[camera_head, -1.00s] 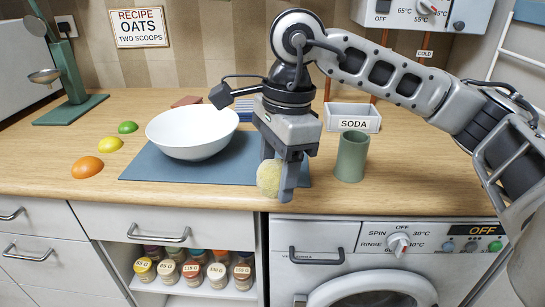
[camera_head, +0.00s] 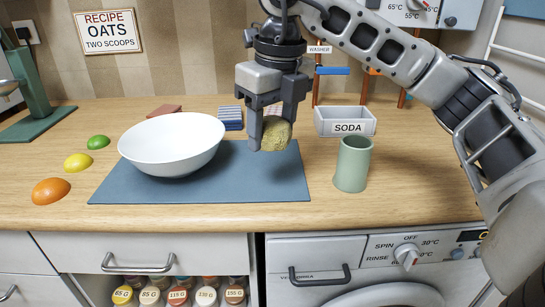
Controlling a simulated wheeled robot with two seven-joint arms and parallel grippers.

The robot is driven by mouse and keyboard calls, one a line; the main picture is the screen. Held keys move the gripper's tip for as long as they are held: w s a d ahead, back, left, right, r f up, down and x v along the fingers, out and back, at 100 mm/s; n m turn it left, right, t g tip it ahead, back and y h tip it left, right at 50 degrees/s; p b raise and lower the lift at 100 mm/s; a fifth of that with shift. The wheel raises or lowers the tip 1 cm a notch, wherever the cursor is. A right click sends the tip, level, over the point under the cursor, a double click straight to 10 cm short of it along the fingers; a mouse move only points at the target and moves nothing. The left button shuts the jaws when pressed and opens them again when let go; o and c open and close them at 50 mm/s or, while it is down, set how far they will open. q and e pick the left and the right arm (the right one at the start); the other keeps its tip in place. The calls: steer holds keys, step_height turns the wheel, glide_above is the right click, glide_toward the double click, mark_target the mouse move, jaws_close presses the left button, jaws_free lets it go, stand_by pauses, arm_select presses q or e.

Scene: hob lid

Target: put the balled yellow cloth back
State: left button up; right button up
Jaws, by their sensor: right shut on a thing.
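My right gripper (camera_head: 273,138) points straight down and is shut on the balled yellow cloth (camera_head: 276,135), a rough, dull yellow lump between its two fingers. The fingertips and the cloth are over the right part of the blue mat (camera_head: 285,180), to the right of the white bowl (camera_head: 172,145). They look a little above the mat; I cannot tell the exact height. My left gripper is not in view.
A green cup (camera_head: 353,164) stands right of the mat, with a white SODA tray (camera_head: 345,120) behind it. A striped folded cloth (camera_head: 230,118) and a reddish block (camera_head: 163,110) lie behind the bowl. Orange (camera_head: 50,191), yellow and green domes are at left. The counter's front right is clear.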

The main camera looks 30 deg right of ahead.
glide_above(271, 171)
steer(key=f, duration=0.6)
steer(key=shift+s+f, duration=0.15)
steer(key=shift+s, duration=0.2)
steer(key=f, duration=0.3)
steer(key=shift+w+d+f, duration=0.1)
steer(key=shift+w+d, duration=0.05)
steer(key=shift+w, duration=0.05)
steer(key=shift+f, duration=0.2)
steer(key=shift+f, duration=0.2)
steer(key=o, duration=0.9)
steer(key=shift+r, duration=0.2)
